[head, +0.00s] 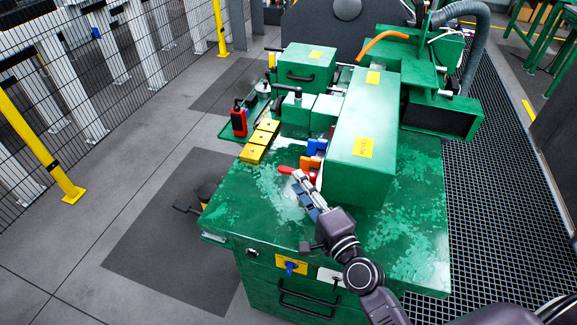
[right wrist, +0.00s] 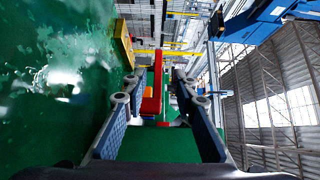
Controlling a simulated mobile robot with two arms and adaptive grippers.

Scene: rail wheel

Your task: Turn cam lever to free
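A red lever (head: 286,171) sticks out to the left at the front of the green machine housing, low over the bench top. It also shows in the right wrist view as an upright red bar with a bent foot (right wrist: 157,92), between my fingers. My right gripper (head: 304,186) reaches in from the lower right, close in front of the lever. In the right wrist view the right gripper (right wrist: 160,82) is open, its two fingers well apart and with a gap on each side of the red part. Whether a fingertip touches it I cannot tell. My left gripper is not in view.
Orange and blue parts (head: 316,147) sit just behind the lever, against the tall green housing (head: 352,180). Yellow blocks (head: 258,141) and a red-and-black item (head: 238,120) lie to the left. The front of the green bench top (head: 245,205) is clear.

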